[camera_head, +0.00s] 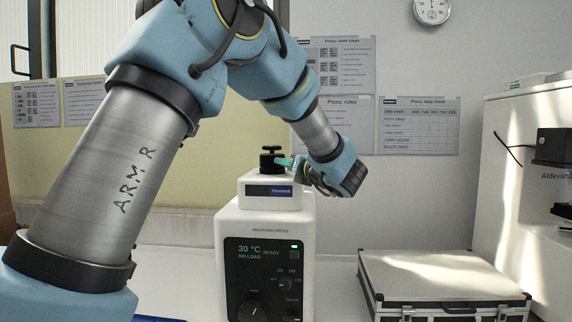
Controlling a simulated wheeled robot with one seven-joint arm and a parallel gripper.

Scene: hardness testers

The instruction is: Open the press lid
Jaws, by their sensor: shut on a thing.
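The press (268,232) is a white mounting press with a dark front panel that reads 30 °C, READY and NO LOAD. Its white upper housing (262,203) carries a dark label strip. On top stands the black lid (271,150) with a knob-like top; it looks seated and upright. My gripper (284,162) reaches in from the right with teal fingertips at the lid's right side. It is shut on the lid's black part. The far side of the grip is hidden, and the fingers are small in view.
A silver case (440,280) lies closed on the bench right of the press. A white machine (530,190) stands at the far right. Paper charts (418,126) hang on the back wall. Bare bench shows between press and case.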

